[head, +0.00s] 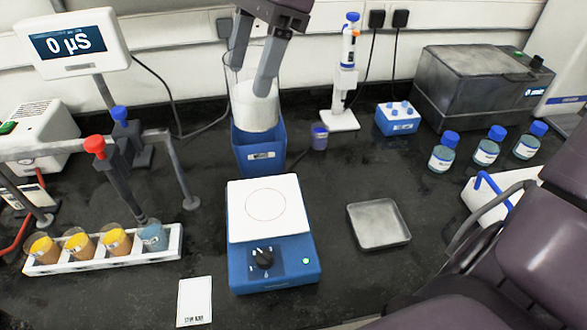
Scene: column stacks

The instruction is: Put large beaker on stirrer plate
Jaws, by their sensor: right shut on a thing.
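The large beaker (256,112), clear glass with white contents, is upright in the head view at the upper middle. My right gripper (249,80) comes down from above and is shut on its upper wall, with one finger at its left and one at its front right. The beaker's lower end is at the top of a blue box-shaped holder (259,157); I cannot tell how far inside it sits. The stirrer plate (270,210), with a blue body, black knob and white top with a red circle, stands nearer me. Its top is empty. My left gripper is not in view.
A grey tray (379,223) lies right of the stirrer plate. A rack of vials (103,252) and a probe stand (158,140) are at left. A pipette stand (341,118) and purple-capped jar (319,138) stand right of the blue holder. Several blue-capped bottles (487,150) are at right.

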